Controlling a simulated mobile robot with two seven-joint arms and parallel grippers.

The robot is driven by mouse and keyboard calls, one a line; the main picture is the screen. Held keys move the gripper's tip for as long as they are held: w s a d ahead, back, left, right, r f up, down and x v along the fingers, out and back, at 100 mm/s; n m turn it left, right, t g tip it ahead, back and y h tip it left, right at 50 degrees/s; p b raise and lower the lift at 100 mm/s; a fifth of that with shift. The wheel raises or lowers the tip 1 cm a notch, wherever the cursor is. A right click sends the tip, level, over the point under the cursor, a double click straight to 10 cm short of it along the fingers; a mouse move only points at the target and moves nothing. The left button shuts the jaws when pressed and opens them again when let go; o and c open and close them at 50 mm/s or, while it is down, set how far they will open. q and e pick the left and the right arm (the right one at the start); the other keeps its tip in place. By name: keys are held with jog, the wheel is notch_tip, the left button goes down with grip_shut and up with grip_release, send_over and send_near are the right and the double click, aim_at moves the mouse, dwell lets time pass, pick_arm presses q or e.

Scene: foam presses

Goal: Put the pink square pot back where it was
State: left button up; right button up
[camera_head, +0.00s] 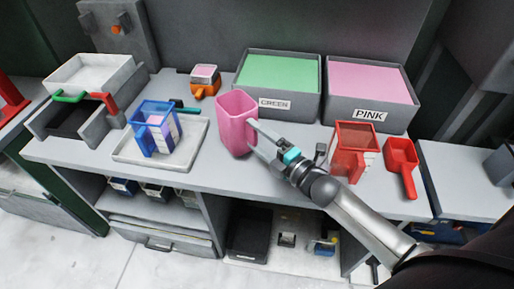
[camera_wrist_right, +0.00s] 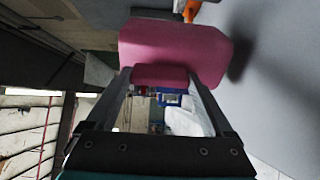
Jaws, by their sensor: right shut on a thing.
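The pink square pot (camera_head: 236,122) is at the middle of the bench, near its front edge, in the head view. My right gripper (camera_head: 252,138) is shut on the pot from its right side. In the right wrist view the pink pot (camera_wrist_right: 172,52) fills the space at the fingertips of my right gripper (camera_wrist_right: 160,85). The pot looks roughly upright and slightly tilted. I cannot tell whether its base touches the bench top. My left gripper does not show in either view.
A blue pot (camera_head: 148,140) stands on a white tray (camera_head: 190,152) to the left. Behind are the GREEN bin (camera_head: 275,104) and PINK bin (camera_head: 368,115). A red pot (camera_head: 345,150) and red scoop (camera_head: 402,165) stand to the right. An orange item (camera_head: 207,90) is at the back.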

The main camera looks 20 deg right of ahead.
jog(key=shift+f+b, duration=0.35)
jog(key=shift+f, duration=1.1)
jog(key=shift+f, duration=0.2)
jog(key=o, duration=1.2)
jog(key=shift+r, duration=0.2)
jog(key=shift+s+d+f, duration=0.1)
jog(key=shift+s, duration=0.25)
jog(key=v, duration=1.1)
jog(key=shift+s+d, duration=0.1)
